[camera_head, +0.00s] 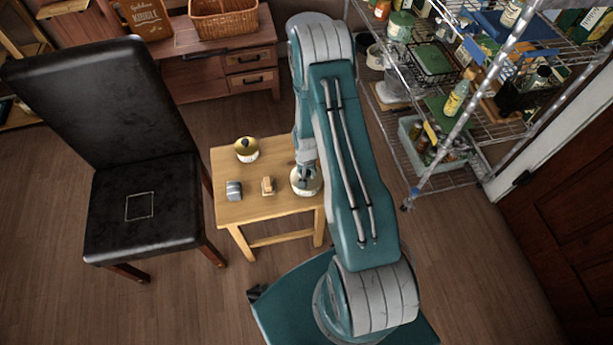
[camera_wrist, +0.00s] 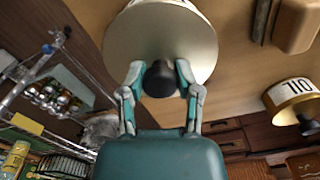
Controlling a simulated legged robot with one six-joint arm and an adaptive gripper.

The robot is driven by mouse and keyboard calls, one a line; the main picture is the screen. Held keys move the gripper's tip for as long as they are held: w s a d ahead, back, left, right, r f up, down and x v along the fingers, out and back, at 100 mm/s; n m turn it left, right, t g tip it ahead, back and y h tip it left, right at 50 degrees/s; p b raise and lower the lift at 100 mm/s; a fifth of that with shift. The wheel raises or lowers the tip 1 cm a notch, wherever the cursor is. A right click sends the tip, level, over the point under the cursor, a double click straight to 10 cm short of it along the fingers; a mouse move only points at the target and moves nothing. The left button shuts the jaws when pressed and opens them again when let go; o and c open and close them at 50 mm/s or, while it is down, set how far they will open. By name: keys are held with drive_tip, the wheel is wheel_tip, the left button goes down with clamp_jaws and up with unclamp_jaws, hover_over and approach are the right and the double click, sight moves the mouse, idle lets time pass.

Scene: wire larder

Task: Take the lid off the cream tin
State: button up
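The cream tin (camera_head: 306,187) stands at the right end of the small wooden table in the head view. My gripper (camera_head: 305,172) comes down on it from above and hides part of its top. In the wrist view its round cream lid (camera_wrist: 190,40) has a black knob (camera_wrist: 160,80). My gripper (camera_wrist: 160,72) has one finger on each side of this knob, close against it, and looks shut on it. I see no clear gap between lid and tin.
A gold-and-white tin (camera_head: 246,151) with a dark knob, a grey block (camera_head: 233,190) and a tan block (camera_head: 267,186) share the table (camera_head: 245,212). A black chair (camera_head: 140,205) stands left. A loaded wire rack (camera_head: 462,183) stands right.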

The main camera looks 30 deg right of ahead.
clamp_jaws()
